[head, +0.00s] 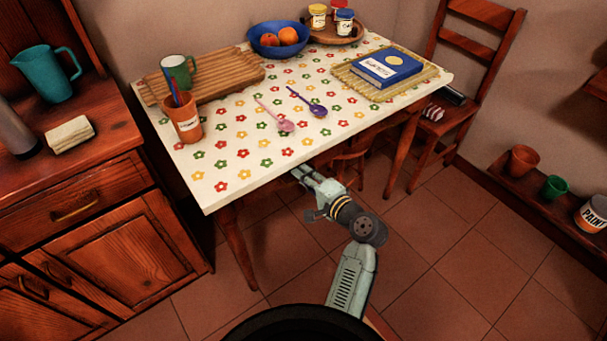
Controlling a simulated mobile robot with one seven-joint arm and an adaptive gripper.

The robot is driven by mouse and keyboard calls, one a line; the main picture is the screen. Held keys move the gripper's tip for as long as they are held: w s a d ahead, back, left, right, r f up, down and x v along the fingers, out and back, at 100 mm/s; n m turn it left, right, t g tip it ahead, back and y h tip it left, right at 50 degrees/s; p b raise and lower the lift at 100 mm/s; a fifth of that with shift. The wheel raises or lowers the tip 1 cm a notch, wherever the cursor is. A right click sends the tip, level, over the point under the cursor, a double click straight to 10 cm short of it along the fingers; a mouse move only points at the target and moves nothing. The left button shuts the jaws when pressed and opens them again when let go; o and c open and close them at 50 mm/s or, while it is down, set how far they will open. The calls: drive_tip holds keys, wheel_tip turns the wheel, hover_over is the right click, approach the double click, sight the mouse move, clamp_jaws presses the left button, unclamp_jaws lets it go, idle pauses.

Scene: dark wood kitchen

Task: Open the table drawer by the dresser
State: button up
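The table (225,145) has a white top with coloured flowers and stands right of the dark wood dresser (75,205). No table drawer front or handle can be made out; the space under the tabletop is dark and partly hidden by its edge and by my arm. My gripper (303,175) is at the table's near long edge, around the middle of that side, low beside or partly under the edge. Its fingertips are small and partly hidden, so I cannot tell whether they are open or touch anything.
The tabletop holds an orange cup (187,127), a cutting board (215,75), two spoons, a blue bowl (279,40) and a blue book (387,67). A chair (470,60) stands at the right. Pots (522,160) line a low ledge. The tiled floor (470,260) is clear.

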drive_tip(key=shift+w+a+f, duration=0.1)
drive_tip(key=shift+w+a, duration=0.05)
drive_tip(key=shift+w, duration=0.05)
clamp_jaws()
idle(0.6)
